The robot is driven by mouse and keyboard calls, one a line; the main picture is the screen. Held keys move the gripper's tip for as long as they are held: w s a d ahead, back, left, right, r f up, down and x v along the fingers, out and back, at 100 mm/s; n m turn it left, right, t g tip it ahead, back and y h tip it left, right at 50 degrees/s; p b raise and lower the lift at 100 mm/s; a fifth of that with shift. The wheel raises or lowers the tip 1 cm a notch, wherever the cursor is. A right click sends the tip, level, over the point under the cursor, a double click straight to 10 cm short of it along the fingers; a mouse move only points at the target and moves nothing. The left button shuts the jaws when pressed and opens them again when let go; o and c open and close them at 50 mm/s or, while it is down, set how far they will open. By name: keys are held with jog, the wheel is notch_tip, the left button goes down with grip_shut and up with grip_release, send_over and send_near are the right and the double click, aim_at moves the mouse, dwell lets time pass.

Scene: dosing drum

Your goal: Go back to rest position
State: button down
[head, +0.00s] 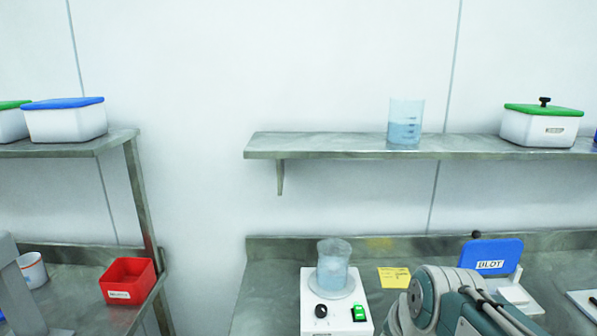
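My arm shows at the bottom right of the head view, in front of the metal bench (265,290). Only grey and teal arm links are visible. My gripper's fingertips are not in view, so what it holds cannot be seen.
A beaker (333,262) stands on a white stirrer (334,308), left of my arm. A yellow note (394,278) and a blue board marked BLOT (490,256) are close by. Another beaker (406,122) and a green-lidded box (541,127) are on the shelf (320,145). A red bin (128,280) sits left.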

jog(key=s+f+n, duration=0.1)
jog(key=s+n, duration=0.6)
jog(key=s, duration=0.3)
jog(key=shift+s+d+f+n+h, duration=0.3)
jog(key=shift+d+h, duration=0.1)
